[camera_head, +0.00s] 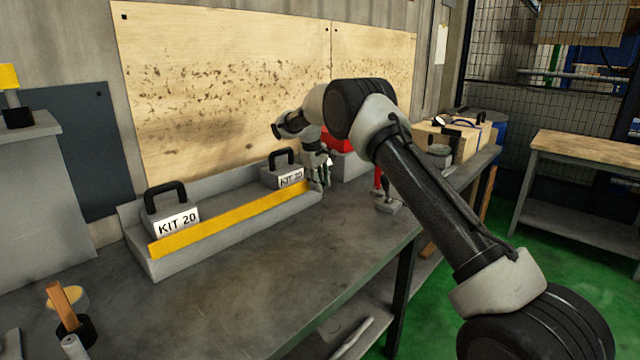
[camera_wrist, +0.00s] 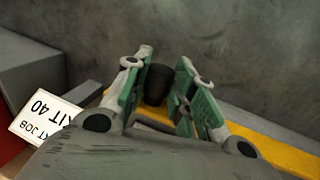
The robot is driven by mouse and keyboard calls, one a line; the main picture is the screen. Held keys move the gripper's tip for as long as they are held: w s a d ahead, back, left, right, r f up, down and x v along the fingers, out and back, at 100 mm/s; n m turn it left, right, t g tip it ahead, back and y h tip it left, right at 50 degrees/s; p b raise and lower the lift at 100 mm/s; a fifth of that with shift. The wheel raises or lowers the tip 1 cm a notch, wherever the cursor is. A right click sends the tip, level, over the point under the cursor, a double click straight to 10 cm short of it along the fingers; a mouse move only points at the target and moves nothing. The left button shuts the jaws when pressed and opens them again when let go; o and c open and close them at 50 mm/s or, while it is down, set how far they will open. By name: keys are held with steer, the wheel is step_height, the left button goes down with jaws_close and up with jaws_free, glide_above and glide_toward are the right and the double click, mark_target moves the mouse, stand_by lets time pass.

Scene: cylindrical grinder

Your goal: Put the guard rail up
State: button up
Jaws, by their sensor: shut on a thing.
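The yellow guard rail (camera_head: 230,219) runs along the front edge of a grey tray (camera_head: 160,268) on the bench. My gripper (camera_head: 320,174) is at the rail's far right end. In the wrist view my gripper (camera_wrist: 160,97) has its green-padded fingers on either side of a dark round knob (camera_wrist: 156,84), and it is shut on it. The rail shows in the wrist view as a yellow strip (camera_wrist: 275,148) running behind the fingers. How the knob joins the rail is hidden by the fingers.
Two handled kit blocks, one marked KIT 20 (camera_head: 176,222), the other (camera_head: 283,176) farther right, stand in the tray behind the rail. A red box (camera_head: 338,138) stands beyond my gripper. A white KIT 40 label (camera_wrist: 45,117) is close to my gripper.

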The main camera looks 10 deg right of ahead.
steer(key=shift+w+r, duration=0.1)
steer(key=shift+r, duration=0.1)
steer(key=o, duration=1)
steer(key=shift+f, duration=0.1)
steer(key=v, duration=1.2)
